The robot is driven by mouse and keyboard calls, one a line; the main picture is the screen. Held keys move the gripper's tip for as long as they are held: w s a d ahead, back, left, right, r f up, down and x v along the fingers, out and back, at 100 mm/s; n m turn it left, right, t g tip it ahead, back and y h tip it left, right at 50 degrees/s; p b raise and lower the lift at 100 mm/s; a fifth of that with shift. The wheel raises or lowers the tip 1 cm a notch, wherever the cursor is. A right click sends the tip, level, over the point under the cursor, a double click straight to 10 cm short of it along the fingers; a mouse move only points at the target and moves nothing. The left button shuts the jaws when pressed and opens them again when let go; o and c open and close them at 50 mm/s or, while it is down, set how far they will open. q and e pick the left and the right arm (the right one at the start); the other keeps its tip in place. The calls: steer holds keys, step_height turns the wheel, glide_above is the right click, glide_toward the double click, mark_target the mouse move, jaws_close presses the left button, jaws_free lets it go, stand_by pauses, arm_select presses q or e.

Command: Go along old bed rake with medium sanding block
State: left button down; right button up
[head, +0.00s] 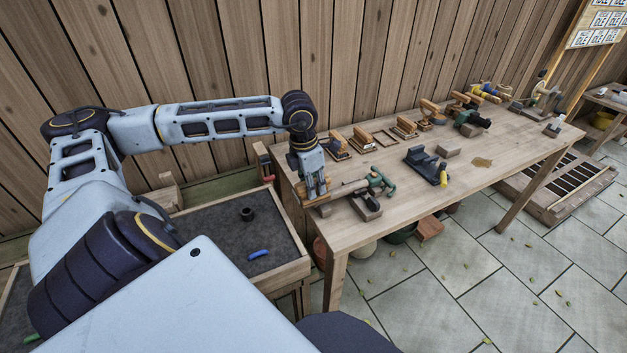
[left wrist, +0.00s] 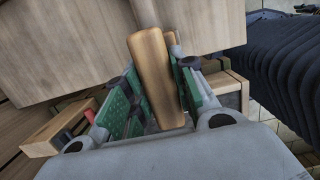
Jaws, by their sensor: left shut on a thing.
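My left gripper (head: 313,190) is at the near left end of the workbench (head: 440,180), beside the old bed rake. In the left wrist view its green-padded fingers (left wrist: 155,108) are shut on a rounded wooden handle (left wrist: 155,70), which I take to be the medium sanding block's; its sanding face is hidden. The rake's wooden shaft (head: 347,190) lies across low wooden supports (head: 367,207), with a green clamp (head: 380,182) at its right end. Whether the block touches the shaft cannot be told. My right gripper is not in view.
Other wooden-handled blocks (head: 362,138) stand along the bench's back, beside an empty wooden frame (head: 386,138). A dark vise-like tool (head: 425,164) stands right of the clamp. A dark-lined tray (head: 220,228) holding a blue item (head: 259,254) is left of the bench. Plank wall stands behind.

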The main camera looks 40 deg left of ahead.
arm_select(q)
steer(key=shift+r+p, duration=1.8)
steer(key=shift+r, duration=1.75)
